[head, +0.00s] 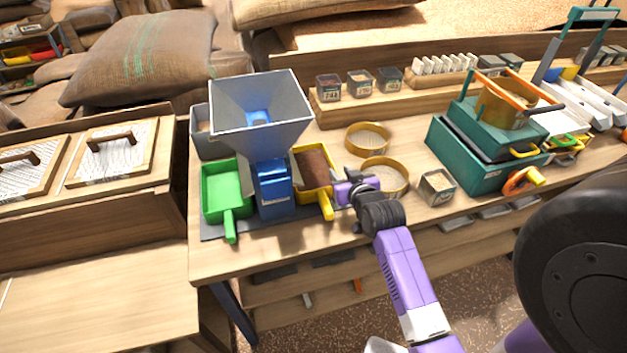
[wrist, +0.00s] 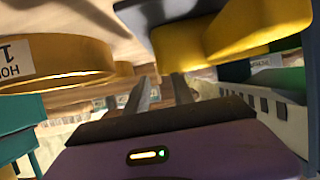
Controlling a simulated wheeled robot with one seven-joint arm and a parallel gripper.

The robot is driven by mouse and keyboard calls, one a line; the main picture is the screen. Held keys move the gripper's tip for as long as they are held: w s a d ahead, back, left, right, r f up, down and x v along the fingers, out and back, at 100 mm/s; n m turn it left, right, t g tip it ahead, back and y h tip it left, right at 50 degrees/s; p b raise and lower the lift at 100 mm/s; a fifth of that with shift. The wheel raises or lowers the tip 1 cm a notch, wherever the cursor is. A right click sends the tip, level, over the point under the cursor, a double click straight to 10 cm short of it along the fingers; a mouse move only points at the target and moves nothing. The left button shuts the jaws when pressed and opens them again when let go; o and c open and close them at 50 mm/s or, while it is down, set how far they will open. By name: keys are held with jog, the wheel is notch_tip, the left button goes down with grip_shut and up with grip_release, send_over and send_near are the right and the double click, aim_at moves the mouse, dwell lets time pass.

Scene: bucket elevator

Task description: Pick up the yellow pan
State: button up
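The yellow pan (head: 332,187) stands on the bench at the right of the blue machine, with brown grainy material in it. Its yellow handle (head: 327,209) points toward the bench's front edge. My gripper (head: 341,191) is low, just right of the pan and close to its handle. In the wrist view, yellow parts of the pan (wrist: 265,27) fill the upper right, just beyond the fingers. The two gripper fingers (wrist: 162,82) stand apart with a gap between them. I cannot tell whether they touch the pan.
A green pan (head: 222,190) and a blue bucket machine (head: 273,187) under a grey hopper (head: 260,105) stand left. Round sieves (head: 383,175) lie close behind and right of my gripper. A small labelled box (head: 437,187) and a teal machine (head: 470,150) stand farther right.

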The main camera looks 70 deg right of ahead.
aim_at(334, 167)
jog(key=shift+x, duration=2.4)
jog(key=shift+w+a+f, duration=0.1)
jog(key=shift+a+f, duration=0.05)
jog(key=shift+a, duration=0.05)
jog(key=shift+c, duration=0.4)
grip_shut()
jog(key=shift+p, duration=0.3)
